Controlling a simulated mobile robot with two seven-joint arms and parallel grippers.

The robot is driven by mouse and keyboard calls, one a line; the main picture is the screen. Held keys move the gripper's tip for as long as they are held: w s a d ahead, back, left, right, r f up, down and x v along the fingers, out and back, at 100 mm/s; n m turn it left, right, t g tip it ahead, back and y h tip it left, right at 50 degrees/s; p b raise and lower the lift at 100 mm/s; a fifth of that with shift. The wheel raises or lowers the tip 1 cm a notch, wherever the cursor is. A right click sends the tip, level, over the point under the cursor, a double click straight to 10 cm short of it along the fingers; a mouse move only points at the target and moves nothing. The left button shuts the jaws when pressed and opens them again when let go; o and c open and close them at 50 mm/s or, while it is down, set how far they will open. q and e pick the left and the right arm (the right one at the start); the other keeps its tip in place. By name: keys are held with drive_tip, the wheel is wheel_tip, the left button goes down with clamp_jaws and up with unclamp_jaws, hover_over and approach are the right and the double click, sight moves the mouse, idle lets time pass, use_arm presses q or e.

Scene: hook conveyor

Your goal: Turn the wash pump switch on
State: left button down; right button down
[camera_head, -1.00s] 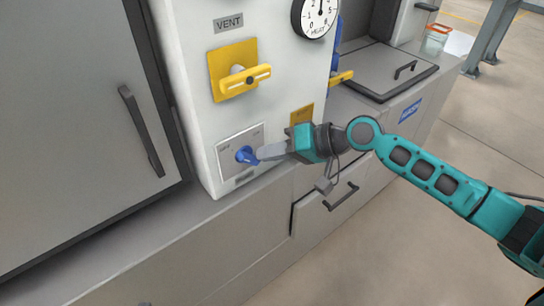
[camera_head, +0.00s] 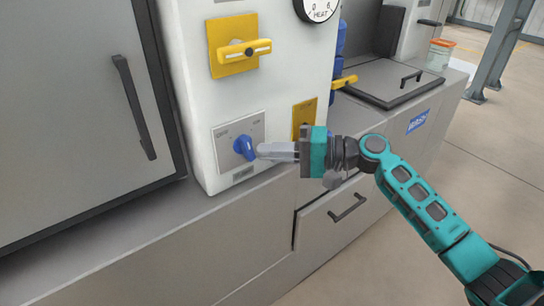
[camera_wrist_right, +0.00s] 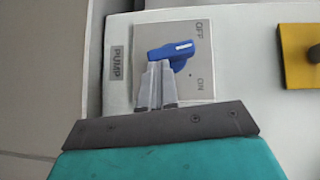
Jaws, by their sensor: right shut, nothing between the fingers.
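The wash pump switch is a blue knob (camera_head: 244,148) on a grey plate (camera_head: 225,138), low on the white panel. In the right wrist view the knob (camera_wrist_right: 175,52) has a white mark on its end. That end points between the OFF and ON labels, leaning towards OFF. A PUMP label (camera_wrist_right: 119,63) sits beside the plate. My right gripper (camera_head: 260,150) is shut and empty, with its fingertips at the knob's lower right side. In the right wrist view the fingertips (camera_wrist_right: 157,66) overlap the knob's unmarked end; contact cannot be told for sure. My left gripper is out of view.
A yellow vent switch (camera_head: 243,50) is above the knob, and a yellow plate (camera_head: 304,117) is to its right. A gauge (camera_head: 318,8) is at the top. A grey door with a handle (camera_head: 133,105) stands left. A drawer handle (camera_head: 348,208) is below my right arm.

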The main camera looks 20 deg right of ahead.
sight(252, 161)
drive_tip(key=f+m+t+y+b, duration=0.1)
drive_tip(key=m+b, duration=0.1)
drive_tip(key=a+m+t+y+b, duration=0.1)
drive_tip(key=m+b, duration=0.1)
drive_tip(key=f+m+t+y+b, duration=0.1)
drive_tip(key=m+y+b, duration=0.1)
drive_tip(key=shift+s+a+f+t+b, duration=0.2)
drive_tip(key=shift+f+t+b, duration=0.1)
drive_tip(key=shift+b, duration=0.05)
drive_tip(key=shift+s+a+f+m+t+b, duration=0.1)
drive_tip(key=shift+a+m+t+b, duration=0.1)
drive_tip(key=shift+m+t+b, duration=0.55)
drive_tip(key=shift+s+a+m+t+b, duration=0.1)
drive_tip(key=shift+a+m+t+b, duration=0.2)
drive_tip(key=shift+m, duration=0.35)
